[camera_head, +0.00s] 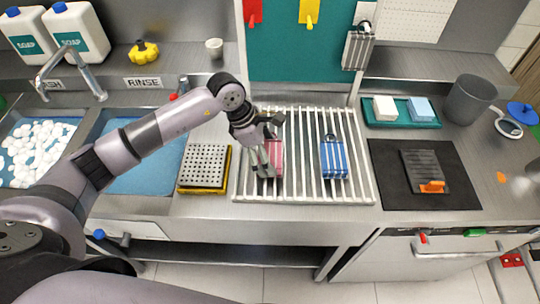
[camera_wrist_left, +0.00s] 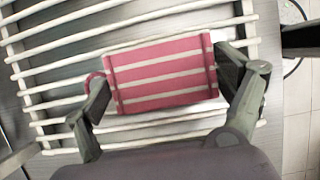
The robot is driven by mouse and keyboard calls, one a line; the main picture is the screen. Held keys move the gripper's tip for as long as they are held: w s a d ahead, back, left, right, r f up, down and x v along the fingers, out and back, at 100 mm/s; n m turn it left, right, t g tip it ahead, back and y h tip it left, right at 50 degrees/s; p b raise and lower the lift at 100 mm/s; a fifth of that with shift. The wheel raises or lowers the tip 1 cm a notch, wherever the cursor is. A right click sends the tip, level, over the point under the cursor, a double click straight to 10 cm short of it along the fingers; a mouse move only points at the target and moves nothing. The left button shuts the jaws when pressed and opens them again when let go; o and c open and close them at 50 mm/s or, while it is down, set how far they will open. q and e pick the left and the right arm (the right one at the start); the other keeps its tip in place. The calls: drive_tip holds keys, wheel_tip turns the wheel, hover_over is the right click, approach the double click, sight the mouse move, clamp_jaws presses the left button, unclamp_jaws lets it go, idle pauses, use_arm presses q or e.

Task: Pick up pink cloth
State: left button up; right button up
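The pink cloth (camera_head: 275,158) with pale stripes lies folded on the white bar rack (camera_head: 304,190) in the head view. In the left wrist view the pink cloth (camera_wrist_left: 160,75) fills the space between the two fingers. My left gripper (camera_head: 264,170) is over the cloth and hides part of it; in the left wrist view my left gripper (camera_wrist_left: 168,98) is open, with one finger on each side of the cloth. I cannot tell whether the fingers touch it. My right gripper does not show.
A blue striped cloth (camera_head: 333,159) lies on the same rack, to the right. A perforated block on a yellow tray (camera_head: 205,168) stands left of the rack. A black mat (camera_head: 395,188) with a grey-and-orange tool lies to the right. Sinks are at the left.

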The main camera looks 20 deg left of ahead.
use_arm(q)
drive_tip(key=c, duration=0.5)
drive_tip(key=shift+o, duration=0.2)
drive_tip(key=shift+r, duration=0.15)
wheel_tip(320, 180, up, 20)
drive_tip(key=b, duration=0.4)
drive_tip(key=shift+b, duration=0.4)
